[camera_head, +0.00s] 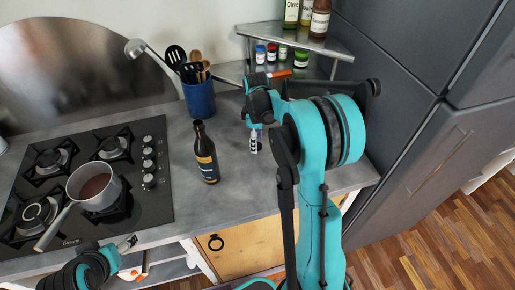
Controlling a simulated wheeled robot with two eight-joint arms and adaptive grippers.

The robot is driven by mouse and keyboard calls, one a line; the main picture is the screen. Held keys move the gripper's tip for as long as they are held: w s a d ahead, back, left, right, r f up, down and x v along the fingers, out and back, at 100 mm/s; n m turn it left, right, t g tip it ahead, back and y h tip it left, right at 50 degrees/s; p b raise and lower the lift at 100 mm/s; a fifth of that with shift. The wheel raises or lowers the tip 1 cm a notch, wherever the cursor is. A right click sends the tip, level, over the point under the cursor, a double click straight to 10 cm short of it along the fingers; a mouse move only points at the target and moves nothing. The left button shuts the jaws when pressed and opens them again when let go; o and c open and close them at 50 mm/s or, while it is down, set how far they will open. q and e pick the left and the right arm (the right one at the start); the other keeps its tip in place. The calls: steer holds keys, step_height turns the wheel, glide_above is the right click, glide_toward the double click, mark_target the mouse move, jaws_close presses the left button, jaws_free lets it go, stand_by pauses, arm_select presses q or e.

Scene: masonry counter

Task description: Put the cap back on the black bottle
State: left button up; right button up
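The black bottle (206,158) stands upright on the grey counter, right of the stove, with a tan label low on its body. Its top is dark and small, and I cannot make out a separate cap anywhere. My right gripper (253,147) points down over the counter to the right of the bottle, apart from it. Its fingers look close together, but whether they hold anything is too small to tell. My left gripper (130,242) is low at the counter's front edge, in front of the stove, away from the bottle. Its finger opening is unclear.
A stove (146,208) with a saucepan (96,187) of brown liquid is at left, its handle towards the front. A blue utensil holder (200,98) stands behind the bottle. A corner shelf (322,43) holds bottles and jars. Counter in front of the bottle is clear.

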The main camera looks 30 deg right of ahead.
steer(key=shift+f, duration=0.6)
steer(key=shift+r, duration=0.1)
steer(key=c, duration=0.8)
steer(key=shift+r, duration=0.1)
